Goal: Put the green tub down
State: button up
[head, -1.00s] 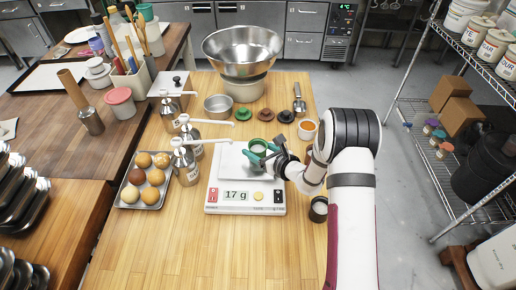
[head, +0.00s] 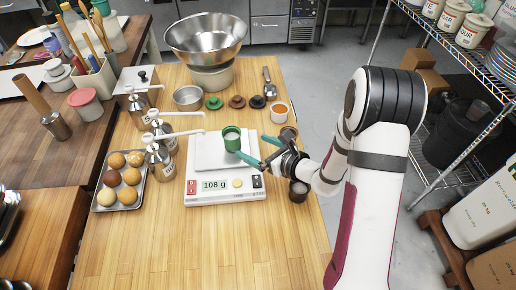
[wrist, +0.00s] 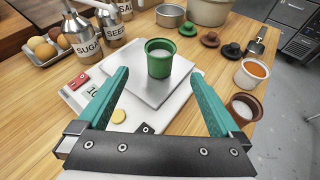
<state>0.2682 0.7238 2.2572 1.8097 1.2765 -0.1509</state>
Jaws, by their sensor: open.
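The green tub (head: 231,138) stands upright on the pan of the white kitchen scale (head: 203,192), with something white inside it. In the wrist view the green tub (wrist: 160,58) sits on the scale's pale pan, ahead of my gripper's fingertips and apart from both of them. The scale's display reads 108 g. My gripper (head: 254,150) is open and empty, with its teal fingers spread, just to the right of the tub. In the wrist view my gripper (wrist: 158,72) shows a wide gap between its fingers.
Metal pump dispensers (head: 159,160) and a tray of buns (head: 146,193) stand left of the scale. A cup with orange contents (head: 279,112) and a dark cup (head: 298,191) are on the right. Coloured lids and a metal bowl lie behind. The table front is clear.

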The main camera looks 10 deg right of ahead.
jog(key=s+a+r+n+g+y, duration=0.2)
jog(key=s+a+r+n+g, duration=0.2)
jog(key=s+a+r+n, duration=0.25)
jog(key=s+a+r+n+g+y, duration=0.2)
jog(key=s+a+r+n+g, duration=0.2)
jog(key=s+r+n, duration=0.45)
jog(key=s+d+f+n+g+h, duration=0.1)
jog(key=s+d+n+h, duration=0.3)
jog(key=s, duration=0.4)
jog(key=s+d+f+n+g+h, duration=0.2)
jog(key=s+d+h, duration=0.4)
jog(key=s, duration=0.3)
jog(key=d+f+n, duration=0.1)
jog(key=n, duration=0.1)
jog(key=shift+s+d+n, duration=0.15)
jog(key=shift+d+n, duration=0.15)
jog(key=shift+d, duration=0.1)
dwell(0.4)
